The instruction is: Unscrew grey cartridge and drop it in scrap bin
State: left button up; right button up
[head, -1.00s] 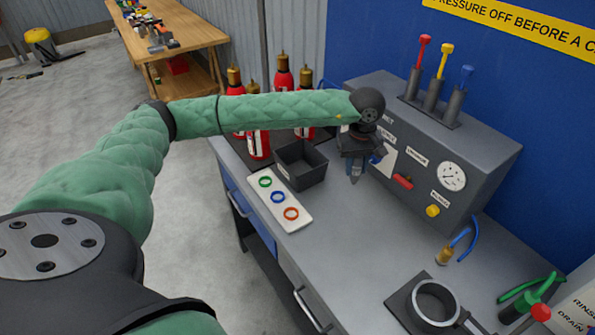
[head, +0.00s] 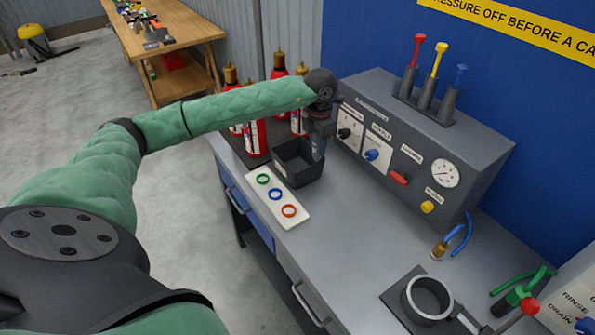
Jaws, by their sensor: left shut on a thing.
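My left gripper (head: 318,152) is at the right edge of a small dark open bin (head: 303,178), pointing down over or just beside its rim. It is shut on a small greyish thing, probably the grey cartridge, which is mostly hidden by the fingers. The bin stands on the grey bench, in front of the red extinguishers; what lies inside cannot be made out. My right gripper is not in view.
A white tray (head: 290,225) with green, blue and orange rings lies in front of the bin. Red extinguishers (head: 255,140) stand behind it. A grey control panel (head: 470,150) with knobs and a gauge stands to the right. A ring clamp (head: 408,297) sits at the front right.

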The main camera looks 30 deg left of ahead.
pick_arm(q)
jog(key=a+n, duration=0.5)
jog(key=n, duration=0.3)
jog(key=shift+a+f+p, duration=0.1)
jog(key=shift+f+p, duration=2.85)
jog(key=shift+f, duration=1.9)
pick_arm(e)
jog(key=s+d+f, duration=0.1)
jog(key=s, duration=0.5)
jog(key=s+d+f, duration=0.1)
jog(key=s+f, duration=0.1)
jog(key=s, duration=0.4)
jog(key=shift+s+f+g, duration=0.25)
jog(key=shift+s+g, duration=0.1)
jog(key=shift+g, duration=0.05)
pick_arm(q)
jog(key=shift+f, duration=0.1)
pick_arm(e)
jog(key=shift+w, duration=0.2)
pick_arm(q)
jog(key=o, duration=0.8)
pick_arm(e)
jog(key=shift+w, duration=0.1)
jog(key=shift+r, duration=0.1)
